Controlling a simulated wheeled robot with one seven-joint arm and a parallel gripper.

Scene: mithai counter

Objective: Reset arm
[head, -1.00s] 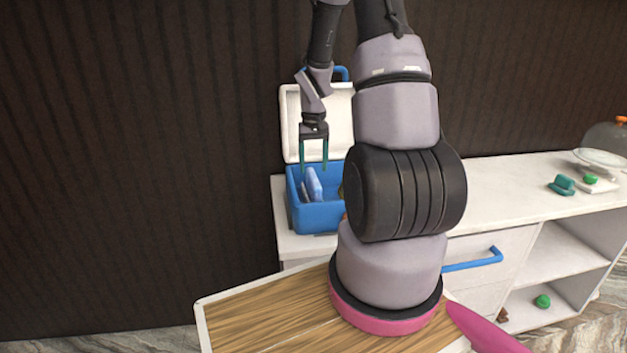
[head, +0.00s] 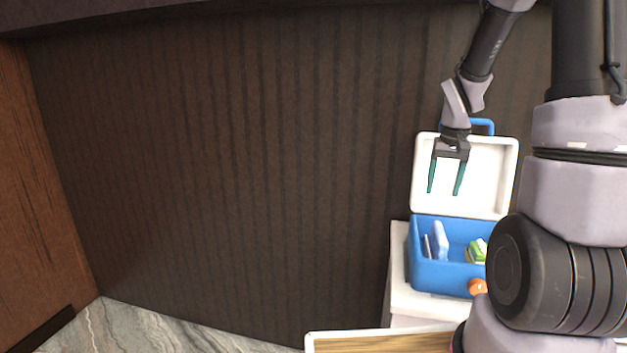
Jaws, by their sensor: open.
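My gripper (head: 445,180) hangs at the right of the head view with its two green fingers pointing down and apart. It is open, with nothing between the fingers. It shows in front of the raised white lid of a blue cooler box (head: 440,280), above the box's opening. My arm reaches down to it from the top right, and its thick lower links cover the right edge of the view.
The open box holds pale blue slabs (head: 440,241) and a green and white item (head: 476,251). An orange round thing (head: 477,287) is at its front. The box stands on a white counter (head: 399,268). A dark ribbed wall (head: 230,170) is behind; marble floor (head: 150,330) lies lower left.

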